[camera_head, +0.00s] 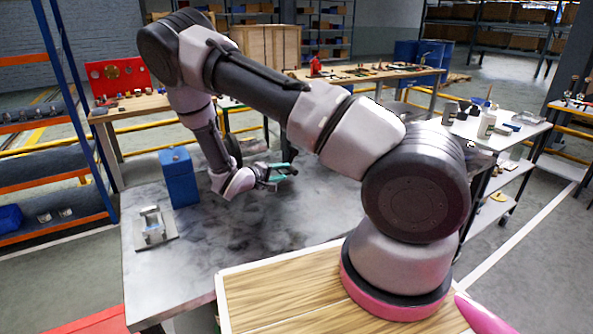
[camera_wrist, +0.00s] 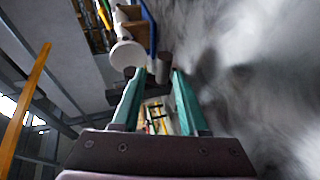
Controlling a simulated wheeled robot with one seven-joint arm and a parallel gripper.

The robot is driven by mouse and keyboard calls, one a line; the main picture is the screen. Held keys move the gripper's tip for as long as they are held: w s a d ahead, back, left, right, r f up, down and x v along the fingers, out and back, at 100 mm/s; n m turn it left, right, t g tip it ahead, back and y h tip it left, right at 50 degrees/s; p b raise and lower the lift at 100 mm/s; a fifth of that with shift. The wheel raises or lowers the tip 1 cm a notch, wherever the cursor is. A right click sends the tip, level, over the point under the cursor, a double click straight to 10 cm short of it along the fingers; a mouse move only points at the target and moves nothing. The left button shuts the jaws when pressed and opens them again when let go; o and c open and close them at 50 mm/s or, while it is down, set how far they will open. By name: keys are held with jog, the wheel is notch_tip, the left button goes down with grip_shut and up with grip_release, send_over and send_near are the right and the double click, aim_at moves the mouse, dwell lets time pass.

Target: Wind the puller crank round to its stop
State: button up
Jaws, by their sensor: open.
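My gripper (camera_head: 281,174) has teal fingers and reaches low over the grey table (camera_head: 290,215), pointing right in the head view. In the wrist view my gripper (camera_wrist: 158,76) is open. A short dark cylinder (camera_wrist: 163,66) shows at the gap between its fingertips, near the right one. I cannot tell whether it touches either finger. A pale round disc (camera_wrist: 127,55) shows beside it, by the left fingertip. These may be parts of the puller crank, but I cannot make out the crank for sure. My arm hides part of the table's back in the head view.
A blue box (camera_head: 180,178) stands on the table left of my gripper. A metal fixture on a plate (camera_head: 155,229) lies nearer the front left. The table's middle and front are bare. A wooden bench (camera_head: 385,72) and a white cart (camera_head: 493,126) stand beyond.

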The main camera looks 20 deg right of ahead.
aim_at(296, 178)
jog(key=shift+w+a+f+n, duration=0.1)
jog(key=shift+a+f+n, duration=0.1)
jog(key=shift+a+n, duration=0.15)
jog(key=shift+w+d+f+t, duration=0.15)
jog(key=shift+w+d+t, duration=0.05)
jog(key=shift+t, duration=0.1)
jog(key=x, duration=1)
jog(key=shift+f, duration=0.1)
grip_shut()
dwell(0.6)
